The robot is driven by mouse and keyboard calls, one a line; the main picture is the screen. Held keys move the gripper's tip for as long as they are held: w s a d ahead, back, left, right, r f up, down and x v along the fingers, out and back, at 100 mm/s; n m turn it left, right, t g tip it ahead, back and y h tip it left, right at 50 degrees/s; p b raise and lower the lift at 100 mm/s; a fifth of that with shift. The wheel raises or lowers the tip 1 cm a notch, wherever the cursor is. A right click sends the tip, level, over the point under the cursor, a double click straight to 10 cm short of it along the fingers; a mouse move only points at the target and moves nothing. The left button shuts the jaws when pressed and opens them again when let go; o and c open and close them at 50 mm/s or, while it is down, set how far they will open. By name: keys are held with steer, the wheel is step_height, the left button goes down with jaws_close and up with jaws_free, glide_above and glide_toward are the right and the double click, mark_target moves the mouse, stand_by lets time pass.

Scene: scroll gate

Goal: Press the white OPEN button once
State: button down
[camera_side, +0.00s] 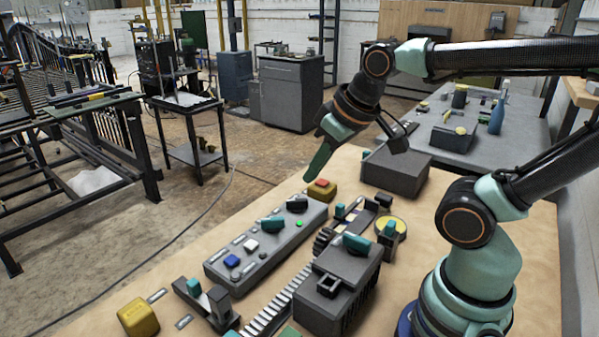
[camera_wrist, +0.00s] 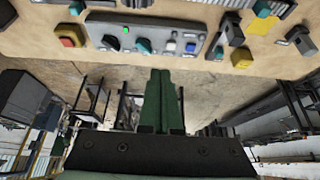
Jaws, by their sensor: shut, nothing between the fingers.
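The white button (camera_side: 251,245) is on the top of a long grey control panel (camera_side: 213,267), beside a blue button (camera_side: 231,261). In the wrist view the white button (camera_wrist: 171,46) lies just left of the blue button (camera_wrist: 191,47). My gripper (camera_side: 310,174) is shut and empty, with its green fingers angled down. It is in the air near the far end of the panel, apart from the white button. In the wrist view the fingertips (camera_wrist: 161,73) show below the panel's edge in the picture. Any lettering by the white button is too small to read.
A dark grey gearbox-like block (camera_side: 335,290) and a toothed rack (camera_side: 270,315) lie to the right. A yellow block (camera_side: 138,318) sits front left.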

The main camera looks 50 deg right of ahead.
steer(key=m+t, duration=0.2)
steer(key=m, duration=0.6)
glide_above(253, 245)
step_height(253, 245, down, 9)
steer(key=shift+y, duration=0.3)
steer(key=shift+f, duration=0.1)
steer(key=shift+f, duration=4.35)
steer(key=shift+f, duration=0.1)
steer(key=shift+f, duration=0.35)
